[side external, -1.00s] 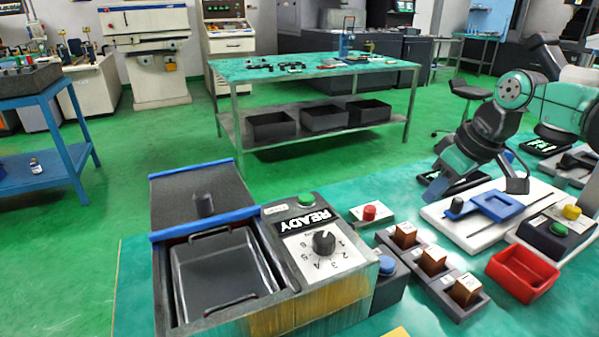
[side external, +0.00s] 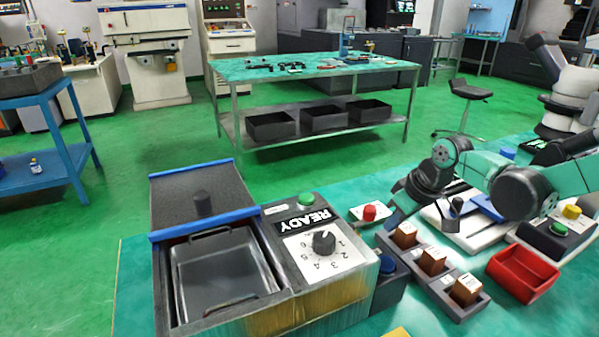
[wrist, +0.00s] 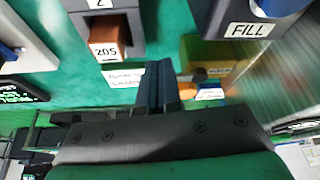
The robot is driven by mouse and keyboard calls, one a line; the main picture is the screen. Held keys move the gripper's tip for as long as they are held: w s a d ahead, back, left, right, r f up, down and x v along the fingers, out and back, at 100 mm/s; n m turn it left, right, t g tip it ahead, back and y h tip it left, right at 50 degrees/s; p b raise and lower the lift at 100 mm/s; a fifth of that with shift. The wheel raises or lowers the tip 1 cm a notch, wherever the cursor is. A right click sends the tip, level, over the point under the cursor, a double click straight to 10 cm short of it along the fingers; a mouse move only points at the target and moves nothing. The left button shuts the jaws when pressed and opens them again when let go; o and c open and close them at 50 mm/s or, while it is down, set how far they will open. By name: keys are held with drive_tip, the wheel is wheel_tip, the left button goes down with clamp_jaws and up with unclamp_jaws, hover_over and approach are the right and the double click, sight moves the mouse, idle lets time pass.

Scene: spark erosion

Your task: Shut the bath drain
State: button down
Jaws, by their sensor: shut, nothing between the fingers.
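The bath is a grey open tank (side external: 170,285) at the lower left in the side view, with its dark lid (side external: 190,190) raised. A metal tray (side external: 225,262) sits inside. Its panel carries a black dial (side external: 324,241), a READY label and a green button (side external: 306,199). No part marked as a drain is readable. A small dark knob (wrist: 200,75) shows beside a yellowish box in the wrist view; I cannot tell what it is. My gripper (wrist: 157,68) is shut and empty, above the green bench. In the side view my gripper (side external: 398,212) is near the red button block (side external: 369,213).
A FILL label (wrist: 250,30) is at the wrist view's upper right. Right of the bath are a blue button (side external: 387,265), a rack of brown blocks (side external: 432,261) and an empty red bin (side external: 522,273). A blue and white fixture (side external: 488,208) lies beyond.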

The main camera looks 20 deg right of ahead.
drive_tip(key=shift+w+a, duration=0.2)
drive_tip(key=shift+w, duration=0.9)
